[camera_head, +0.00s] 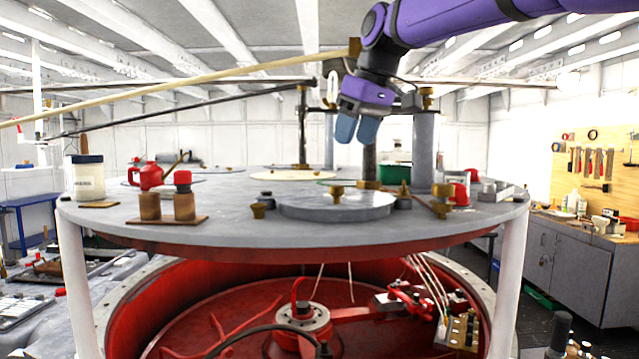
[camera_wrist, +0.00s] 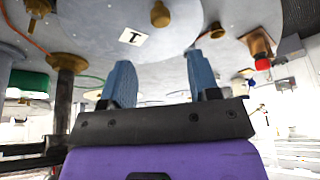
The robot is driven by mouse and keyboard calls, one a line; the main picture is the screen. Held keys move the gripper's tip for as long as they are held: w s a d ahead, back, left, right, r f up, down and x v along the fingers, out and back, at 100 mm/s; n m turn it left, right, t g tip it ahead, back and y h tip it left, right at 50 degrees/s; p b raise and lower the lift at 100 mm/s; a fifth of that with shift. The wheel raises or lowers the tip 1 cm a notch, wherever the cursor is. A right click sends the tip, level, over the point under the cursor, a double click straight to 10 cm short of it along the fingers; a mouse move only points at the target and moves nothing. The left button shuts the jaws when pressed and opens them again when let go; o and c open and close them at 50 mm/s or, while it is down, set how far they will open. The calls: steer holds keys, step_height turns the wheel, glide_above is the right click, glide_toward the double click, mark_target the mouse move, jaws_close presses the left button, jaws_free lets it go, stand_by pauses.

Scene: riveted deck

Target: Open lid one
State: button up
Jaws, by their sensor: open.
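A round grey lid (camera_head: 300,207) with a brass knob (camera_head: 336,192) lies flat on the round grey deck plate (camera_head: 240,220), near its front edge. In the wrist view, the lid (camera_wrist: 95,18) is at the top, with its brass knob (camera_wrist: 160,14) and a small white label (camera_wrist: 133,37) bearing a dark mark that looks like an upside-down 1. My gripper (camera_head: 356,138) has blue fingers and hangs above the plate, apart from the lid and knob. In the wrist view, my gripper's fingers (camera_wrist: 160,62) are spread with nothing between them.
Grey posts, one at the right (camera_head: 423,150), rise from the plate. A red can (camera_head: 146,175), cork-like pieces and a white jar (camera_head: 85,177) stand at its left. Brass fittings (camera_head: 442,200) stand right of the lid. Long rods cross above. An open red well (camera_head: 230,320) lies below.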

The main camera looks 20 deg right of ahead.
mark_target(335, 190)
steer(key=x, duration=1)
steer(key=shift+w+a+f, duration=0.15)
steer(key=shift+w+f, duration=0.05)
steer(key=shift+f, duration=0.15)
jaws_close()
